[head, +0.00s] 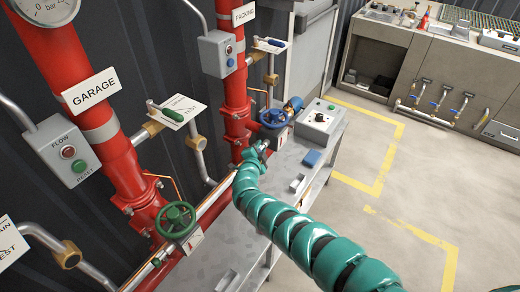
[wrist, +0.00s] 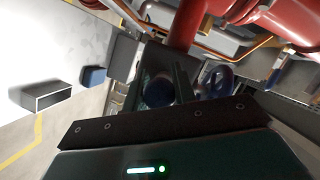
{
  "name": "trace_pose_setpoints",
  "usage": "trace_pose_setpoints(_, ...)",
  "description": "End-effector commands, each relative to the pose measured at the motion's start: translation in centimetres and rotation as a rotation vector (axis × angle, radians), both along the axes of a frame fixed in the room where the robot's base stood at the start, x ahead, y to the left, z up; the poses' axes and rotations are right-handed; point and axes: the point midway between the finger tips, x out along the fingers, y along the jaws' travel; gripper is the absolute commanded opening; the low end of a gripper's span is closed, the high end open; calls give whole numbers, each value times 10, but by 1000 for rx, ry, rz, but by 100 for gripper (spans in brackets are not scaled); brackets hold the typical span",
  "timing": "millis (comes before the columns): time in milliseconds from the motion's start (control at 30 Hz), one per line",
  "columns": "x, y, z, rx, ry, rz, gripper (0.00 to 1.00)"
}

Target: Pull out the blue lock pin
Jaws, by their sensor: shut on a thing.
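My gripper (head: 262,146) is at the end of my teal arm, at the lower part of the red packing pipe, just in front of and below the blue handwheel (head: 274,118). In the wrist view, my gripper's dark fingers (wrist: 165,78) are shut around a dark blue rounded thing (wrist: 158,93), which looks like the head of the blue lock pin. Its shaft and seat are hidden. The blue handwheel (wrist: 217,80) also shows in the wrist view, just right of the fingers. The pin cannot be made out in the head view.
A green handwheel (head: 176,220) sits on the garage pipe (head: 108,130). A grey box with knobs (head: 318,120) and a small blue block (head: 312,158) are on the grey bench (head: 225,265). The floor (head: 410,200) at right is open.

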Motion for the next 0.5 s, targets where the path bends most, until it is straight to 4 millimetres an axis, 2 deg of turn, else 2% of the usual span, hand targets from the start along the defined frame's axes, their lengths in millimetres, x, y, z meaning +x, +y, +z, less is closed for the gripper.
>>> trace_pose_setpoints(300, -27, 19, 0, 3, 5, 2, 0)
trace_pose_setpoints(500, -28, 20, -1, 2, 2, 3, 0)
